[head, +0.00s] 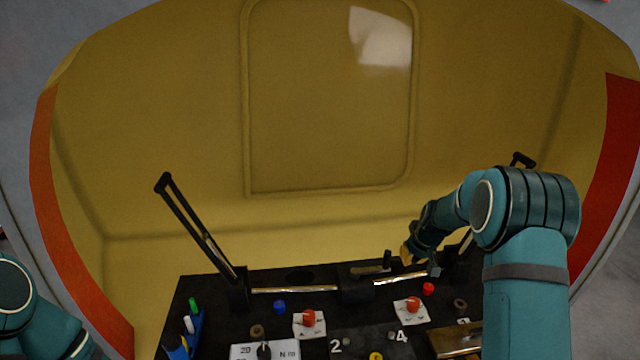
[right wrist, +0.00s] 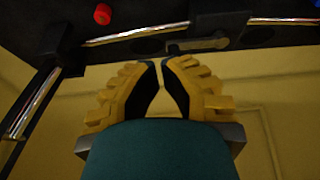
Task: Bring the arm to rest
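My right arm (head: 528,260) reaches in from the lower right of the head view. Its gripper (head: 407,255) hangs over the back right of the black console, near a metal rail. In the right wrist view the gripper's yellow ribbed fingers (right wrist: 160,68) have tips close together with a narrow gap between them, and nothing is held. The fingers appear apart from the rail and console. Only part of my left arm (head: 35,315) shows at the lower left of the head view; its gripper is out of view.
The black console (head: 215,290) holds a tall black lever (head: 200,230) at left, red knobs on white plates (head: 309,318) (head: 412,306), a blue knob (head: 279,307) and a pen holder (head: 187,335). A yellow nosecone wall (head: 330,110) curves behind. Space above the console's middle is clear.

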